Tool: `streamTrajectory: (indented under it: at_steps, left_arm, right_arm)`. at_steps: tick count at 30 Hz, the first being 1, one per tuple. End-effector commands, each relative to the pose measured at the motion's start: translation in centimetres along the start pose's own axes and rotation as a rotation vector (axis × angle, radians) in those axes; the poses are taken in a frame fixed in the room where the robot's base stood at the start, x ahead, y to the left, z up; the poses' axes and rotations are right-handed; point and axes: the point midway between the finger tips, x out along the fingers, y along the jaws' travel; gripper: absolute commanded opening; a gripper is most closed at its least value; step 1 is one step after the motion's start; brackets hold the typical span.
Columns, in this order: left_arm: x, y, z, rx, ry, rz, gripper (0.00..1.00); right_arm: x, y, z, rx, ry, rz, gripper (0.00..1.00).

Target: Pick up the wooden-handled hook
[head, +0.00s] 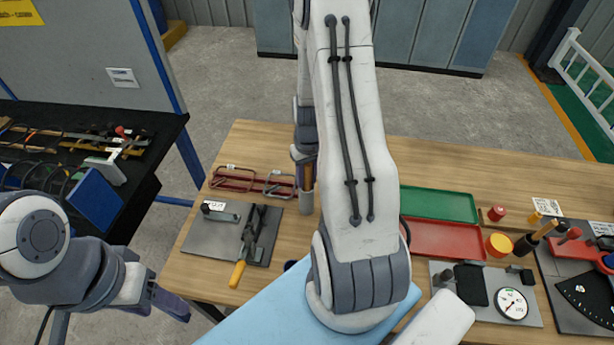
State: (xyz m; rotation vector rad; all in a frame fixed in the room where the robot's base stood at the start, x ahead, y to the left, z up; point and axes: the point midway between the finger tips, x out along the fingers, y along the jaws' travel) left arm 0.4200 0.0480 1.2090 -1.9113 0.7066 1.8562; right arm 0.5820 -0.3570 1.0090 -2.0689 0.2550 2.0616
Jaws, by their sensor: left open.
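On a grey mat (222,236) at the left of the wooden table lies a tool with an orange-yellow handle (238,274), which looks like the wooden-handled hook. Its handle points toward me over the mat's near edge. Dark pliers-like tools (256,222) lie close against its upper part, so its tip is hard to make out. My left gripper (170,299) is open, off the table's left edge, to the left of and apart from the handle. My right arm crosses the middle; its end (304,182) is partly hidden behind its own link, and its jaws are unclear.
A green tray (438,205) and a red tray (445,240) sit right of my right arm, near a dial gauge (511,303). A black bench (90,160) with tools stands at the left. A blue surface (270,315) is in front.

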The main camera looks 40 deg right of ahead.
Motion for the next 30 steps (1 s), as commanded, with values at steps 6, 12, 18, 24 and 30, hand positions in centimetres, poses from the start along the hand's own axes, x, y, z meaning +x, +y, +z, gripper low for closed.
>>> streamTrajectory:
  at_steps: [6,12,18,24,30]
  left_arm:
    - [0.0,0.0,0.0,0.0,0.0,0.0,0.57]
    - [0.0,0.0,0.0,0.0,0.0,0.0,0.57]
    - [0.4,0.0,0.0,-0.001,0.0,0.0,0.57]
    - [1.1,-0.1,0.1,-0.002,0.0,0.0,0.57]
    - [1.9,-0.1,0.1,-0.003,0.0,0.0,0.57]
  right_arm:
    - [0.0,0.0,0.0,0.0,0.001,0.0,0.0]
    - [-0.2,0.0,-0.1,0.0,0.001,0.0,0.0]
    - [-1.5,0.0,-0.1,0.0,0.005,0.001,0.0]
    - [-4.5,-0.1,-0.2,-0.001,0.008,0.002,0.0]
    - [-8.3,-0.2,-0.2,0.0,0.009,0.002,0.0]
